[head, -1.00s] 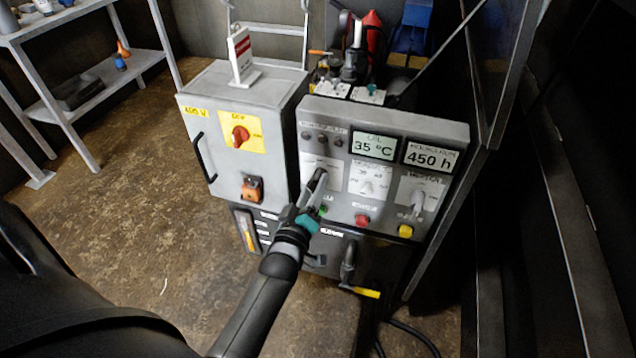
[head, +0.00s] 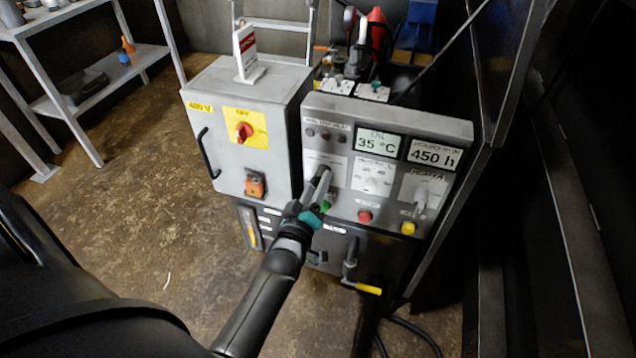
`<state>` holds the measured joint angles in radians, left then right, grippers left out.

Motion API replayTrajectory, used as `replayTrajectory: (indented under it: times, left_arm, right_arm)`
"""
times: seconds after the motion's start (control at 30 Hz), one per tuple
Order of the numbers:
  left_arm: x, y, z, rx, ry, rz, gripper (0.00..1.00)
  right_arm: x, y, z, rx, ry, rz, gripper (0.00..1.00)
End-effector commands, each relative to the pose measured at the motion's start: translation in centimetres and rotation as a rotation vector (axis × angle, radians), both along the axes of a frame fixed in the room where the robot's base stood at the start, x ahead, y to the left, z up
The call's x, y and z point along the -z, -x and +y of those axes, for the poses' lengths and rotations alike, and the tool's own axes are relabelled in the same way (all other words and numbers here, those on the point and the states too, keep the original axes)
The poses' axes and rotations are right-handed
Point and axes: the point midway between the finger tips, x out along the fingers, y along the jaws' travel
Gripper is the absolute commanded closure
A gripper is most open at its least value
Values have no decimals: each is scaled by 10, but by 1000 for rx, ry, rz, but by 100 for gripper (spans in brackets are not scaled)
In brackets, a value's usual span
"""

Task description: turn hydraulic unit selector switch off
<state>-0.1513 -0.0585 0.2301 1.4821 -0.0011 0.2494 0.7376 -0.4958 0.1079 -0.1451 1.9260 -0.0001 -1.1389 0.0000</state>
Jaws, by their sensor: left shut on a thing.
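The hydraulic unit's grey control panel (head: 388,155) faces me, with an "OIL 35 °C" display, a "450 h" display and several knobs and buttons. My left gripper (head: 322,183) is at the panel's left selector position, fingers pointing into the panel. It is shut on the selector switch there, which the fingers hide; I cannot read the switch's position. A middle selector knob (head: 371,183) and a right selector knob (head: 420,202) show uncovered. My right gripper is not in view.
A grey cabinet (head: 230,165) with a red rotary switch (head: 244,132) on a yellow plate stands left of the panel. Red (head: 365,216) and yellow (head: 407,228) buttons sit low on the panel. A yellow-handled valve (head: 367,288) juts out below. A metal shelf (head: 70,50) stands far left.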

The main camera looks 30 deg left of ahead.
Motion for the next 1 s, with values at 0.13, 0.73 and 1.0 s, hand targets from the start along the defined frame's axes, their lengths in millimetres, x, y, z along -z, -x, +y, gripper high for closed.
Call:
replayTrajectory:
  times: [0.13, 0.73, 1.0]
  left_arm:
    - [-2, 0, 0, -1, -59, 15, 100]
    - [-1, -1, 0, 0, -520, 126, 100]
    - [-1, -1, 0, 0, -667, 160, 100]
  right_arm:
    - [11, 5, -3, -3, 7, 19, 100]
    - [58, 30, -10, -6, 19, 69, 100]
    - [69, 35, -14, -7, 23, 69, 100]
